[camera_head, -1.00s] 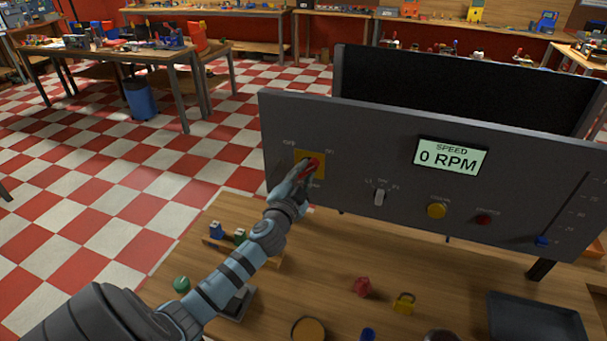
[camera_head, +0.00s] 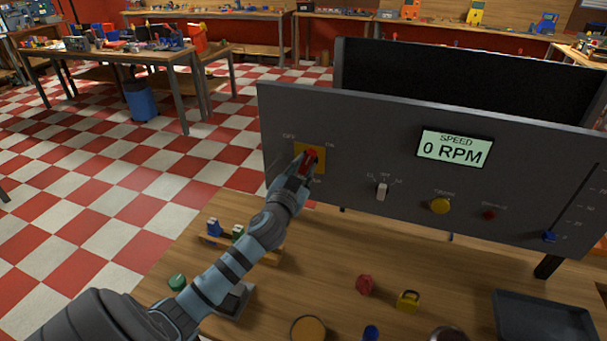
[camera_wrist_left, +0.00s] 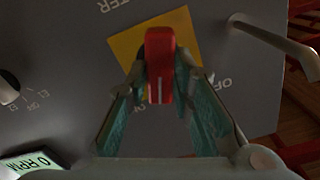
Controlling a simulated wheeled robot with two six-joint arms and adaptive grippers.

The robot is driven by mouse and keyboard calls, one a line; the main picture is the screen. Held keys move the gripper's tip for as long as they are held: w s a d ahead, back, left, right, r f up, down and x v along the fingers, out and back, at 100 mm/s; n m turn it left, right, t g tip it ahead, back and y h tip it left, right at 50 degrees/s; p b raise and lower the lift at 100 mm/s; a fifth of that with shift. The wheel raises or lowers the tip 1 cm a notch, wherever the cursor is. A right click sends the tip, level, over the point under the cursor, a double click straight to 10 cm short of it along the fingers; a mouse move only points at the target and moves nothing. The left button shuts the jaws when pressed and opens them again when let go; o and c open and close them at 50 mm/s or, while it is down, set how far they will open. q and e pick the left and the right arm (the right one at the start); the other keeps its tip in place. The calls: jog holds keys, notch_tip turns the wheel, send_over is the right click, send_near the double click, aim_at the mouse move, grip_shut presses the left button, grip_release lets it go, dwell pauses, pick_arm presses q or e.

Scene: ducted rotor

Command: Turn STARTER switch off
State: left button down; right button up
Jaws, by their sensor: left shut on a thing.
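The STARTER switch is a red handle (camera_head: 311,154) on a yellow plate (camera_head: 318,166) at the left of the dark panel, with OFF at its upper left and ON at its upper right. My left gripper (camera_head: 303,168) is shut on the red handle and hides part of it. In the left wrist view the red handle (camera_wrist_left: 160,65) stands between the fingers of the gripper (camera_wrist_left: 160,88), with a white line at its lower end. That view shows the panel roughly upside down; the line points downward, seemingly nearer ON than OFF. My right gripper is not in view.
Small parts and a dark tray (camera_head: 545,318) lie on the wooden table below.

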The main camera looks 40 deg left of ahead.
pick_arm(q)
jog(key=n+b, duration=0.3)
jog(key=n, duration=0.3)
jog(key=shift+n, duration=0.3)
jog(key=n+b, duration=0.2)
jog(key=n, duration=0.1)
jog(key=shift+n+b, duration=0.55)
jog(key=shift+n, duration=1.25)
jog(key=shift+r, duration=0.1)
jog(key=c, duration=1.4)
grip_release()
jog(key=shift+w, duration=0.1)
jog(key=v, duration=1.2)
